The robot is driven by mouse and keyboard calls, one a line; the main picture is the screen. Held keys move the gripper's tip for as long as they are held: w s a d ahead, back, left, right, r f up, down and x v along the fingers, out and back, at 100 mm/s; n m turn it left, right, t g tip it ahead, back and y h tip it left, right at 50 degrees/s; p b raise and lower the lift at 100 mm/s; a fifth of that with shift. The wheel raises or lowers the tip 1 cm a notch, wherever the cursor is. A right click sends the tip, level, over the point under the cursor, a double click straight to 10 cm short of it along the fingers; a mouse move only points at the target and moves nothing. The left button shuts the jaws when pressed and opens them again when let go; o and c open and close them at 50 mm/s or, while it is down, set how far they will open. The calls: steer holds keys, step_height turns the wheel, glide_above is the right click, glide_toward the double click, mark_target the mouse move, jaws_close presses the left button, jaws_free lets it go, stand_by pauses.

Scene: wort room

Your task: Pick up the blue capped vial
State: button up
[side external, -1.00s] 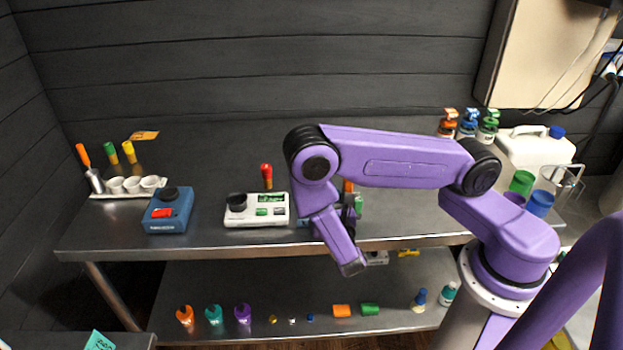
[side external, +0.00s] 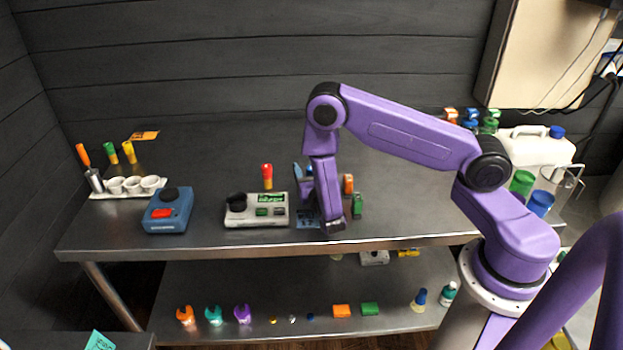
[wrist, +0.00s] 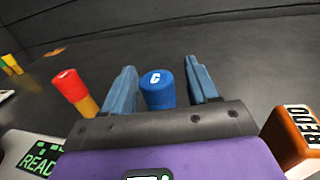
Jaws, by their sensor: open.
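The blue capped vial (wrist: 158,91) shows in the wrist view as a blue cap with a white letter C on top. It stands between the two blue fingers of my gripper (wrist: 160,69), which are open, with a visible gap on the right side. The left finger is very close to the cap, and I cannot tell whether they touch. The vial's lower part is hidden behind my gripper's dark front edge. In the side external view my gripper is low over the bench, and I cannot clearly make out the vial there.
A red and yellow vial (wrist: 74,91) stands left of my gripper. An orange block (wrist: 290,137) is close on the right, with a green one (side external: 357,206) beside it. A white device (side external: 257,210) and a blue device (side external: 168,211) stand to the left. The bench behind is clear.

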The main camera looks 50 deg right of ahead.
steer(key=c, duration=1)
steer(key=shift+c, duration=0.2)
steer(key=shift+r, duration=0.1)
steer(key=shift+r, duration=0.5)
step_height(320, 180, up, 2)
steer(key=shift+r, duration=0.1)
steer(key=s+a+r, duration=0.1)
steer(key=s+r, duration=0.8)
steer(key=s, duration=0.5)
steer(key=shift+a+r, duration=0.2)
steer(key=shift+r, duration=0.1)
